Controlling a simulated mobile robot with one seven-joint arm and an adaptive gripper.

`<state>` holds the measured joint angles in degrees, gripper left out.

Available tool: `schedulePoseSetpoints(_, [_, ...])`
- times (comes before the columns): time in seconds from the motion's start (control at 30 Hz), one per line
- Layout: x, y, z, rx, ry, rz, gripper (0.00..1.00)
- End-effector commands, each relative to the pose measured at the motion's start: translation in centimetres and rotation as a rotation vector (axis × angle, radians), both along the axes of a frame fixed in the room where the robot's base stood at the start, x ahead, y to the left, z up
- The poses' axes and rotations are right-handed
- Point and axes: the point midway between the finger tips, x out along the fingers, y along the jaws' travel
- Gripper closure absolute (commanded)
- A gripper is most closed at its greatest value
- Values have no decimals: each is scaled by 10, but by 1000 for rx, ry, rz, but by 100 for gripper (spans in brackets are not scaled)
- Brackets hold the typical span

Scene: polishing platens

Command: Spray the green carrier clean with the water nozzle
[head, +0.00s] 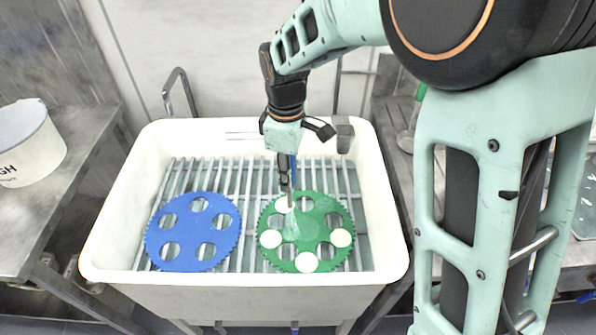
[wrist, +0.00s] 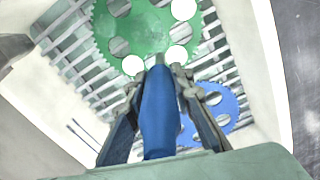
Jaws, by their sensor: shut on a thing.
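The green carrier (head: 322,225) lies flat on the slatted rack in the white sink, right of centre. It is a toothed disc with several round holes and white discs on some of them. It fills the top of the wrist view (wrist: 147,32). My gripper (head: 287,185) is above its far edge, shut on the blue water nozzle (wrist: 158,110), which points down toward the carrier. In the head view a pale spray fans from the nozzle tip onto the carrier. The tip itself is small and partly hidden by my gripper.
A blue toothed carrier (head: 193,232) lies on the rack to the left. The white sink's walls (head: 108,225) enclose both carriers. A faucet (head: 343,136) stands at the back rim. A white tub (head: 30,148) sits on the left steel counter (head: 35,215).

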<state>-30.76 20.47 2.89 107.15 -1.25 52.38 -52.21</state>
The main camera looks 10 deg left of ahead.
Motion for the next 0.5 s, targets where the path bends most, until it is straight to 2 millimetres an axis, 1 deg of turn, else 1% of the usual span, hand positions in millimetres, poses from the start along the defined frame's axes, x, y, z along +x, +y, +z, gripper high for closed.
schedulePoseSetpoints(0.03, [-2, 5, 1, 1, -1, 2, 100])
schedulePoseSetpoints(0.5, [-21, 37, 0, 0, 0, 2, 100])
